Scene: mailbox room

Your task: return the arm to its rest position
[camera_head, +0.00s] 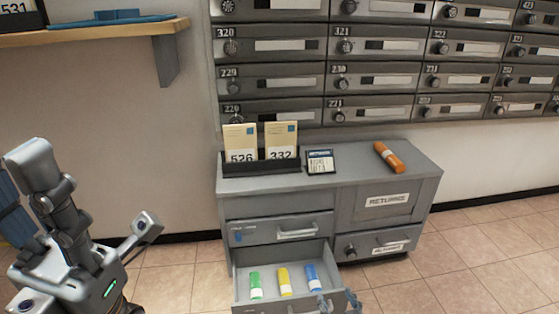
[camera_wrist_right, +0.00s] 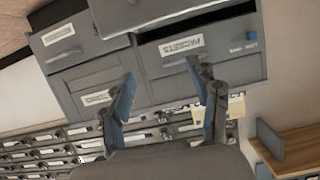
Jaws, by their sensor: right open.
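My right gripper (camera_head: 338,300) is at the bottom edge of the head view, in front of the open drawer's right corner. Its blue-padded fingers are spread with nothing between them. In the right wrist view the open fingers (camera_wrist_right: 160,72) point toward the grey cabinet, which appears upside down. My grey arm parts (camera_head: 75,225) show at the left of the head view, but no left gripper fingers can be made out.
The grey cabinet's open drawer (camera_head: 248,281) holds green (camera_head: 256,285), yellow (camera_head: 285,281) and blue (camera_head: 312,277) tubes. An orange tube (camera_head: 389,157) and a card holder (camera_head: 262,167) are on top. Mailboxes (camera_head: 375,75) line the wall; a wooden shelf (camera_head: 100,30) juts out at upper left.

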